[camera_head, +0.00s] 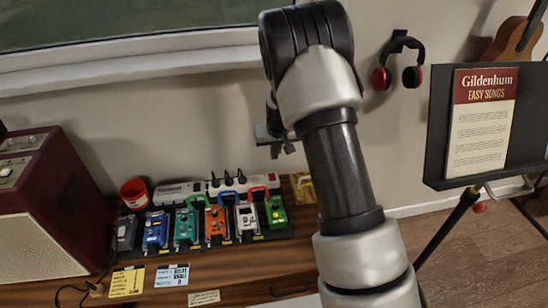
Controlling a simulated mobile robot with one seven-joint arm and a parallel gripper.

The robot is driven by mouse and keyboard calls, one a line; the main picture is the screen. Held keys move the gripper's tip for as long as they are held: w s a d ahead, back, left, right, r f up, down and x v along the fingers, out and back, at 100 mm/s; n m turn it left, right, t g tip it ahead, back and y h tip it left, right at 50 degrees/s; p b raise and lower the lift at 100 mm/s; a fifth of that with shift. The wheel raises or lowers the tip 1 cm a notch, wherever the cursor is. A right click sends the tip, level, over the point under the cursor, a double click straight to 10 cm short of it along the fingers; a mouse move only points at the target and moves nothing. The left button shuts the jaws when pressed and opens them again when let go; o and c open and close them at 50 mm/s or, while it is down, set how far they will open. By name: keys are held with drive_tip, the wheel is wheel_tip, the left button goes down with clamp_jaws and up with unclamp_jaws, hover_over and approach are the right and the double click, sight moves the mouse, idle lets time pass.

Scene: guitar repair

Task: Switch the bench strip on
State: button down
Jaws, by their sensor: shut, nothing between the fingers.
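A white power strip (257,181) with several black plugs in it lies at the back of the wooden bench (226,290), against the wall, behind a row of pedals. Its switch cannot be made out at this size. My gripper (283,150) is above and a little to the right of the plugs, close to the wall in the picture. It is small and partly hidden by my arm. It is shut, holds nothing, and looks apart from the strip. My arm covers the bench's right end.
Several coloured pedals (216,224) stand before the strip. A white box (178,192) and a red cup (135,193) are to its left, then a dark red amplifier (55,205). Red-and-black headphones (413,76) hang on the wall; a music stand (437,130) is at right.

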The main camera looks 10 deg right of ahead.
sight(271, 174)
drive_tip(key=shift+r, duration=0.1)
drive_tip(key=shift+w+r, duration=0.15)
drive_tip(key=shift+w, duration=0.35)
drive_tip(key=x, duration=0.4)
drive_tip(key=b+x, duration=0.1)
drive_tip(key=x, duration=0.4)
drive_tip(key=s+b+x, duration=0.1)
drive_tip(key=x, duration=0.4)
